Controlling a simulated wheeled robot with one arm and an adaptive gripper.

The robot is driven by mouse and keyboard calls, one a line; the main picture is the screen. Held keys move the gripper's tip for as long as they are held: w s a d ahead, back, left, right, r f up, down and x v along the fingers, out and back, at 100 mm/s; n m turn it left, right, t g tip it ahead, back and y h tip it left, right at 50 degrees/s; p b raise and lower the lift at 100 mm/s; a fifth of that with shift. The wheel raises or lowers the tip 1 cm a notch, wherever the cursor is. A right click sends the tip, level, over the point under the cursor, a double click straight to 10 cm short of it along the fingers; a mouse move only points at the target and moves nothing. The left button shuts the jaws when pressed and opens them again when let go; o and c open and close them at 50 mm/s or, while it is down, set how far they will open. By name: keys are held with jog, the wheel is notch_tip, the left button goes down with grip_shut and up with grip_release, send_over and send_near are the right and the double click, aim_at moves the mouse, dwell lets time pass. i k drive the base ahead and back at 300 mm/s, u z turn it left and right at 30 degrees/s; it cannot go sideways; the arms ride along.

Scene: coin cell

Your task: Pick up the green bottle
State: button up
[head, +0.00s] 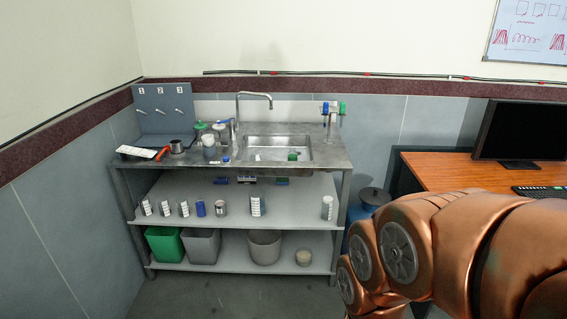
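I cannot tell for sure which thing is the green bottle. A container with a green top (200,127) stands on the steel counter, left of the sink, among other small vessels. A small green object (293,157) sits at the front of the sink basin. Another small green item (342,108) is on the stand at the counter's right end. All are small in the picture. My copper arm fills the lower right, far in front of the counter. My gripper is not in view.
The steel counter (330,158) has two lower shelves with cans, a green bin (165,244) and grey bins. A wooden desk (440,171) with a monitor (520,130) stands at right. A blue container (367,211) is between them. Floor in front of the counter is clear.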

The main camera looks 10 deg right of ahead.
aim_at(292, 155)
jog(key=u, duration=0.1)
jog(key=i, duration=1.3)
jog(key=u, duration=0.65)
jog(key=i, duration=1.2)
jog(key=u, duration=0.35)
